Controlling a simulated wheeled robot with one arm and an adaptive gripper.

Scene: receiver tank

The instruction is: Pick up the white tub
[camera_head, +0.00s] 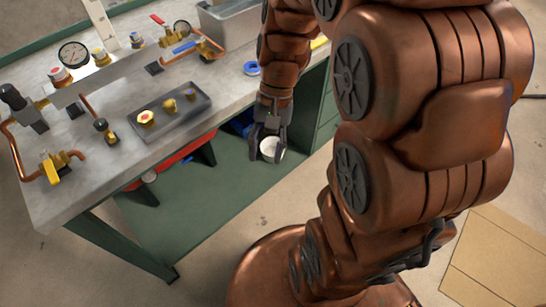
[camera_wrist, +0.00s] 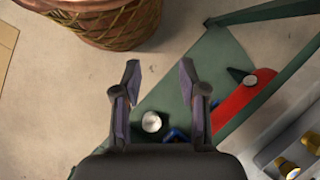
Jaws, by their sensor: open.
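The white tub (camera_head: 269,147) is small and round and shows between the fingers of my gripper (camera_head: 268,152) in the head view, partly covered by them. In the wrist view the white tub (camera_wrist: 152,122) appears as a pale disc over the green lower shelf, nearer the left finger. My gripper (camera_wrist: 160,75) is open, pointing down, with one dark finger on each side. I see no clear contact with the tub, and the height gap is hard to judge.
The grey bench top (camera_head: 105,185) with gauges, valves and a grey tray (camera_head: 185,122) stands left of my arm. The green lower shelf (camera_head: 220,195) lies beneath. A red object (camera_wrist: 243,100) and a blue object (camera_wrist: 177,135) are nearby. Cardboard (camera_head: 495,255) lies on the floor.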

